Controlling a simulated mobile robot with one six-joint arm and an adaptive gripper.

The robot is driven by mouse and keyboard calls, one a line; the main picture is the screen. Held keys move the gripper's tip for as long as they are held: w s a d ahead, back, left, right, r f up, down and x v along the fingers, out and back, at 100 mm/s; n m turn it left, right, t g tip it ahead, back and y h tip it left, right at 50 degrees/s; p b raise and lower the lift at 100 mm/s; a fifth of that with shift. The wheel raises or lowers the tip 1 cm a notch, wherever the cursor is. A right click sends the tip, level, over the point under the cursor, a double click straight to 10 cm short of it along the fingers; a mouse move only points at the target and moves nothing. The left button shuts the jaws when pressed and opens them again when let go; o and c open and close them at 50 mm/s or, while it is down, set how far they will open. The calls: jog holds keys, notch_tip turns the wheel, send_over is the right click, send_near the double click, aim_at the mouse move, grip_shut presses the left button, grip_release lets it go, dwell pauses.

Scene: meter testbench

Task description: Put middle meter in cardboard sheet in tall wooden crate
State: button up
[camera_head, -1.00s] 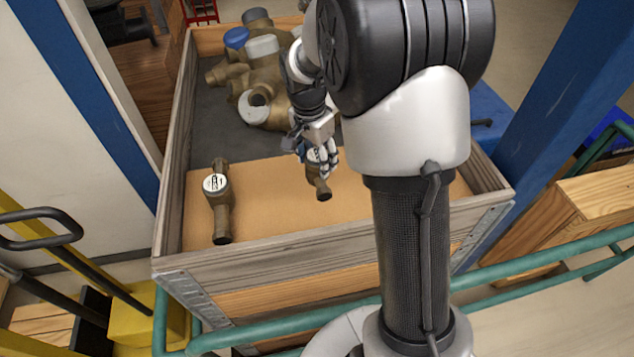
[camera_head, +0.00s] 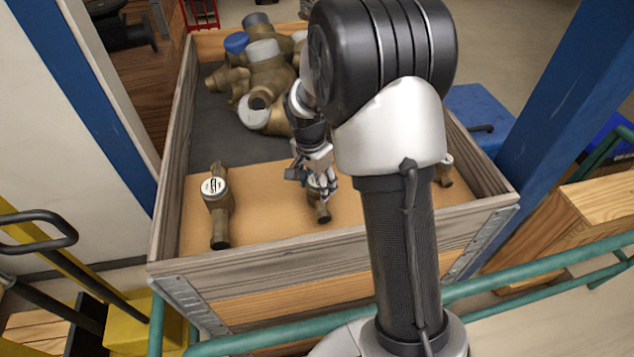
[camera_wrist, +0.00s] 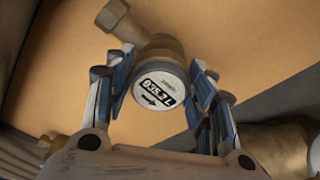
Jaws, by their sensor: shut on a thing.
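The middle meter (camera_head: 322,209) is a brass water meter with a round white-faced dial on the cardboard sheet (camera_head: 272,222) in the wooden crate (camera_head: 350,243). My gripper (camera_head: 316,180) is shut on this meter. In the wrist view, the blue-padded fingers (camera_wrist: 160,92) stand on both sides of the dial, and the meter (camera_wrist: 158,84) shows a numbered label and an arrow. Its brass pipe end points up and left there. Another meter (camera_head: 217,205) lies to the left on the sheet. A third meter (camera_head: 444,170) shows partly at the right, behind my arm.
Several larger brass meters (camera_head: 262,75), some with blue or grey caps, are piled at the back of the crate on a dark sheet. Blue posts (camera_head: 560,95) flank the crate. A green rail (camera_head: 510,272) runs along its front.

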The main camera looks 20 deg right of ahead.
jog(key=o, duration=1.7)
jog(key=shift+f, duration=0.1)
jog(key=shift+c, duration=0.2)
jog(key=s+a+r+n+p, duration=0.1)
jog(key=s+a+r+p, duration=0.1)
jog(key=r, duration=0.7)
jog(key=s+a+r+n+p, duration=0.1)
jog(key=s+r+n, duration=0.15)
jog(key=r, duration=0.65)
jog(key=s+a+r+n+t, duration=0.1)
jog(key=s+a+n, duration=0.1)
jog(key=s, duration=0.5)
jog(key=s+a+r+n+t, duration=0.1)
jog(key=s+a+r+n, duration=0.1)
jog(key=s+n, duration=0.2)
jog(key=s+a+r+n+t+y, duration=0.1)
jog(key=s+n, duration=0.3)
jog(key=s, duration=0.6)
jog(key=shift+s+a+r+t, duration=0.4)
jog(key=shift+a+r+t, duration=0.1)
jog(key=shift+a+r, duration=0.05)
